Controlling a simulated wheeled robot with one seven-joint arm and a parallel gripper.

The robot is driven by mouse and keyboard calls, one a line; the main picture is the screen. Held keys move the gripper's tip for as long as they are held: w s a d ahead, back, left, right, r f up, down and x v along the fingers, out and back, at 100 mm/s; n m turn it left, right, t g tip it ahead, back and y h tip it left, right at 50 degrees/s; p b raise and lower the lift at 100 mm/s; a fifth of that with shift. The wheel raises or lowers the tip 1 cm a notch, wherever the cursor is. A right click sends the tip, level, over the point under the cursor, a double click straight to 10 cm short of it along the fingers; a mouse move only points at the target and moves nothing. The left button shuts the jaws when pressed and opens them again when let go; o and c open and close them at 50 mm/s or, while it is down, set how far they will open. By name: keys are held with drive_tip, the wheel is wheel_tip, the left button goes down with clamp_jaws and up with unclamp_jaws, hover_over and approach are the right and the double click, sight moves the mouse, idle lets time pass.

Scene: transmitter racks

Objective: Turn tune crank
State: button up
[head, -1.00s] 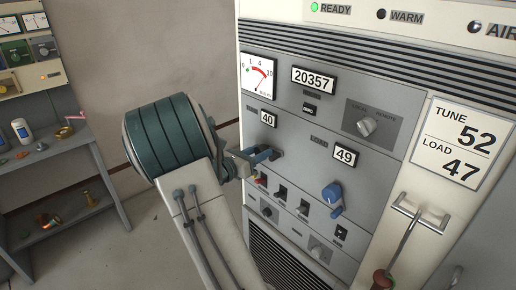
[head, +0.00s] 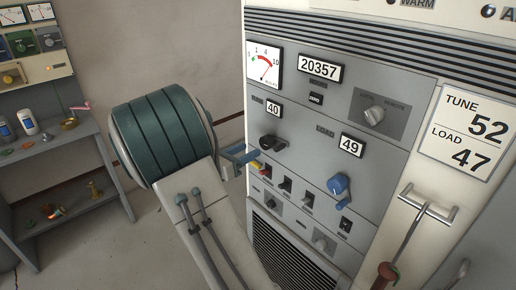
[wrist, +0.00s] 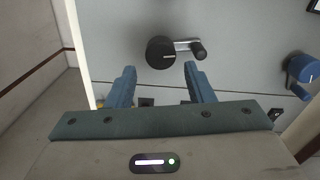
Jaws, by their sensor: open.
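The tune crank is a black round knob with a metal arm and a black handle. It shows in the head view (head: 272,142) below the tune counter (head: 273,109), which reads 40. In the wrist view the crank (wrist: 161,52) lies beyond the fingertips, its handle (wrist: 198,50) pointing right. My gripper (head: 243,156) has blue fingers and is open and empty, just left of and below the crank in the head view. In the wrist view my gripper (wrist: 159,72) has its fingers apart, with no visible contact with the crank. A posted card (head: 469,133) reads TUNE 52, LOAD 47.
A blue load crank (head: 339,187) sits to the right, below a counter (head: 351,146) reading 49. Small switches (head: 285,184) line the panel under the cranks. A hooked rod with a red handle (head: 387,275) hangs at right. A shelf bench (head: 60,150) stands at left.

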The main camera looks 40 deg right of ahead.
drive_tip(key=a, duration=0.6)
drive_tip(key=shift+s+a+b, duration=0.3)
drive_tip(key=shift+a+b, duration=0.1)
drive_tip(key=s+a+f+m+g+y, duration=0.2)
drive_tip(key=s+f+m+g+y, duration=0.15)
drive_tip(key=s+m+y, duration=0.8)
drive_tip(key=s+a+r+m+t+y, duration=0.1)
drive_tip(key=s+a+m+t+y, duration=0.4)
drive_tip(key=a+m, duration=0.4)
drive_tip(key=s+a+y, duration=0.1)
drive_tip(key=s+a, duration=0.1)
drive_tip(key=a, duration=0.2)
drive_tip(key=shift+s+a, duration=0.15)
drive_tip(key=shift+a, duration=0.2)
drive_tip(key=shift+m+y, duration=0.25)
